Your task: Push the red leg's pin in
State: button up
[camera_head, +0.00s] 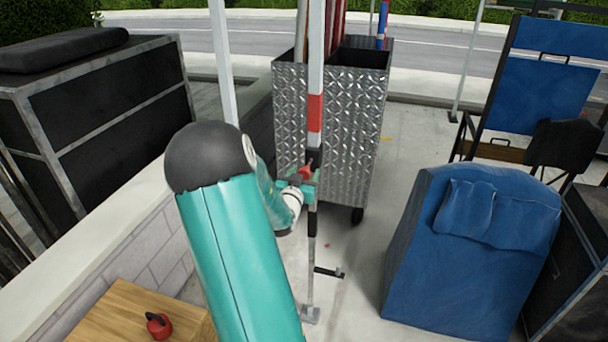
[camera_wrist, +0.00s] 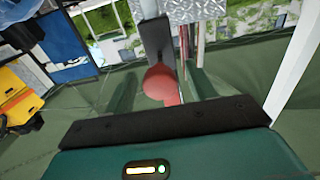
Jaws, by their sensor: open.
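The red leg (camera_head: 315,110) is a white upright pole with a red band, standing in front of the metal cart. Its pin (camera_head: 305,168) has a red knob on the black fitting below the band. In the wrist view the red round knob (camera_wrist: 160,82) shows close up in front of a dark fitting. My gripper (camera_head: 308,182) is open at the leg, its fingers to either side of the knob in the wrist view. I cannot tell whether they touch it. How far the pin stands in is hidden.
A diamond-plate metal cart (camera_head: 355,125) stands just behind the leg. A blue covered block (camera_head: 430,270) is at right. A wooden box (camera_head: 110,315) bears a small red object (camera_head: 158,325) at lower left. A low wall (camera_head: 140,245) runs along the left.

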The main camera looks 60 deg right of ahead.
aim_at(307, 168)
jog(key=shift+c, duration=0.3)
grip_shut()
jog(key=d, duration=0.4)
jog(key=shift+w+d, duration=0.4)
jog(key=shift+r, duration=0.1)
